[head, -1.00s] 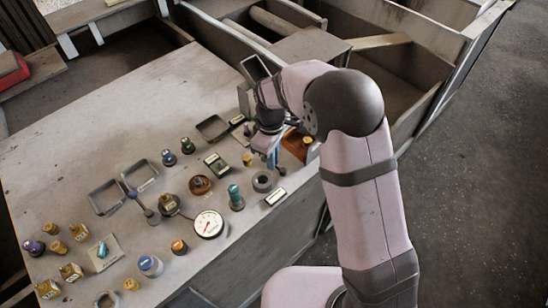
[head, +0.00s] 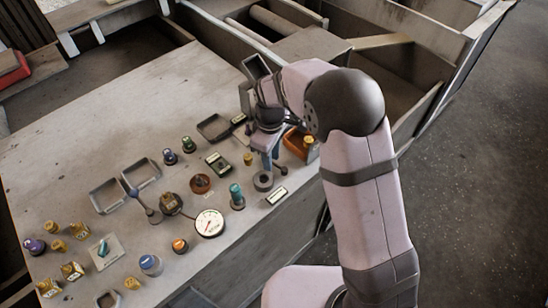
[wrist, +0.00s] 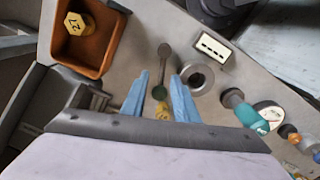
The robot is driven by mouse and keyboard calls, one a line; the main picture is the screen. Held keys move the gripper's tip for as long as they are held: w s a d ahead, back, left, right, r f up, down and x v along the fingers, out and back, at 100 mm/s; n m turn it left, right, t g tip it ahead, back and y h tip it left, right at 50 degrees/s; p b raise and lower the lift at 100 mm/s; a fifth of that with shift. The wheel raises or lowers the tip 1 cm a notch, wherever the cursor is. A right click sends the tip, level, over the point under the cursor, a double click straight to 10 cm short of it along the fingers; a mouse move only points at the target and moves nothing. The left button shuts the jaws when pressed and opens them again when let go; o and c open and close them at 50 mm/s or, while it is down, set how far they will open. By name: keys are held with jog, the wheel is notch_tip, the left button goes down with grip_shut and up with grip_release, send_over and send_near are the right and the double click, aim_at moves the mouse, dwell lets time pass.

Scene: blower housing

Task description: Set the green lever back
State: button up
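In the head view only a small dark round part (head: 281,169) shows beside my gripper; my arm hides the rest. My gripper (wrist: 159,98) has two blue fingers standing apart, one on each side of the green knob. I see a gap between the knob and each finger. In the head view my gripper (head: 269,160) is low over the panel's right edge.
An orange tray (wrist: 105,50) holds a yellow knob (wrist: 75,23). A grey ring (wrist: 197,78) sits close to the right finger, with a teal knob (wrist: 245,112) beyond. A yellow knob (wrist: 165,112) lies below the green one.

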jog(key=shift+d, duration=0.1)
jog(key=m, duration=0.2)
jog(key=w+d+m, duration=0.1)
jog(key=m, duration=0.1)
jog(key=shift+w+m, duration=0.2)
jog(key=shift+m, duration=0.2)
jog(key=m, duration=0.2)
jog(key=d+m, duration=0.1)
jog(key=m, duration=0.1)
jog(key=shift+w+d, duration=0.2)
jog(key=shift+w, duration=0.2)
jog(key=s+d+r+b, duration=0.2)
jog(key=s+d+r, duration=0.15)
jog(key=r, duration=0.45)
jog(key=s+d+f+m+p, duration=0.1)
jog(key=s+d+m, duration=0.1)
jog(key=s+d, duration=0.4)
jog(key=s+d+f+m+p, duration=0.1)
jog(key=s+d, duration=0.4)
jog(key=s, duration=0.7)
jog(key=shift+s+d+f+m, duration=0.35)
jog(key=shift+d+m, duration=0.05)
jog(key=shift+m, duration=0.2)
